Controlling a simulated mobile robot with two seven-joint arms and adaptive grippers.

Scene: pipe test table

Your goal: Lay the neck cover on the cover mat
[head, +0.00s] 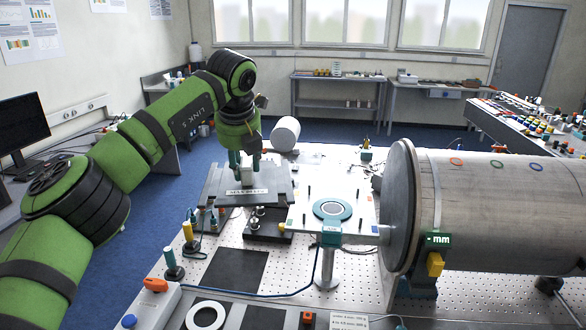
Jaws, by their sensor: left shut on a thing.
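My left gripper (246,172) points down over the dark grey platform (212,190) with the white weight label, left of centre. Its teal fingers are shut on a small pale thing (246,171), mostly hidden between them; I cannot tell whether it is the neck cover. A bare black mat (235,269) lies on the perforated table in front of the platform and may be the cover mat. My right gripper is not in view.
A white plate (354,231) with a dark round ring (332,209) stands on a post at centre. A large grey flanged pipe (480,205) fills the right. A white cylinder (285,134) stands behind the platform. A screwdriver-like tool (173,265) and a blue cable border the black mat.

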